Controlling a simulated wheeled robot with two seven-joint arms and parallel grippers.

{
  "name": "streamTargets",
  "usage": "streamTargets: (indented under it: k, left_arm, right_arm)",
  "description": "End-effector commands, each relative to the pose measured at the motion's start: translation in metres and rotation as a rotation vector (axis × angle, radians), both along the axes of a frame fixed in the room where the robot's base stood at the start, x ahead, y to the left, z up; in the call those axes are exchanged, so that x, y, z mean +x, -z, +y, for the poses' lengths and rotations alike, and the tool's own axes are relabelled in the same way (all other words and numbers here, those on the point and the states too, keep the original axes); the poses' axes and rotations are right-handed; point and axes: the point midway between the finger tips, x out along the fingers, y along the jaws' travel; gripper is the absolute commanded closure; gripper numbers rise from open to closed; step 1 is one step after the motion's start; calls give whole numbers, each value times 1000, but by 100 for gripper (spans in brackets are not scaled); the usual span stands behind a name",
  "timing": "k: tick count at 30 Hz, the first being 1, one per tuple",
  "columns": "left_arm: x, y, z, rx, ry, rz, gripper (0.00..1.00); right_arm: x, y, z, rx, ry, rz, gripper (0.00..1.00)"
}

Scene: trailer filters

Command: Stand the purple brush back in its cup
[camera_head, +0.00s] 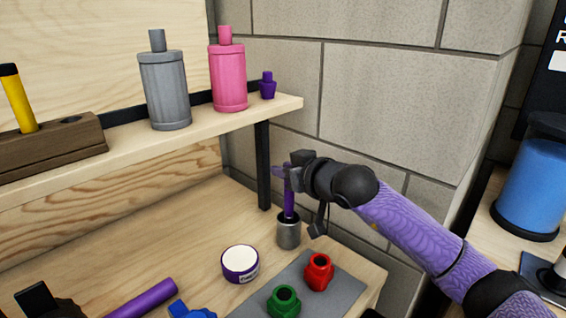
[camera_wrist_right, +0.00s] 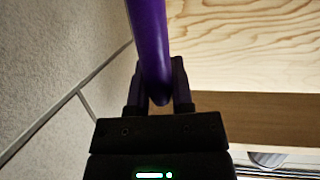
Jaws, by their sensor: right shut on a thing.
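The purple brush (camera_head: 289,203) is upright in my right gripper (camera_head: 292,174), which is shut on it near its upper part. The brush's lower end is at the mouth of the grey metal cup (camera_head: 288,234) and looks to be inside it; whether it touches the bottom is hidden. In the right wrist view, the purple handle (camera_wrist_right: 150,45) runs between the two dark fingers (camera_wrist_right: 160,88). The dark part at the lower left edge looks like my left gripper (camera_head: 45,300); its fingers are cut off and unclear.
A round white-topped purple tin (camera_head: 240,263) stands left of the cup. Red (camera_head: 319,272) and green (camera_head: 283,301) fittings sit on a grey mat (camera_head: 257,303) in front. A purple rod (camera_head: 142,298) lies at lower left. The shelf (camera_head: 210,123) above holds grey and pink bottles.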

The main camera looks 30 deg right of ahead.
Motion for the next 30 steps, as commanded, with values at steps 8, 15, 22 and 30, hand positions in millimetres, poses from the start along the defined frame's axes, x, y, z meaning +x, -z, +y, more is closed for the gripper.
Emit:
streamTargets:
  k: [8, 15, 22, 30]
  left_arm:
    - [-4, 9, 0, 2, -2, 15, 41]
    - [0, 9, 3, 6, 0, 9, 41]
    - [4, 13, 4, 8, 1, 0, 41]
    - [2, 17, 4, 8, 2, 5, 41]
  right_arm:
    - [0, 16, 0, 0, 0, 0, 100]
    - [0, 16, 0, 1, 0, -1, 100]
    - [0, 19, 0, 0, 0, 0, 100]
    - [0, 25, 0, 1, 0, 0, 100]
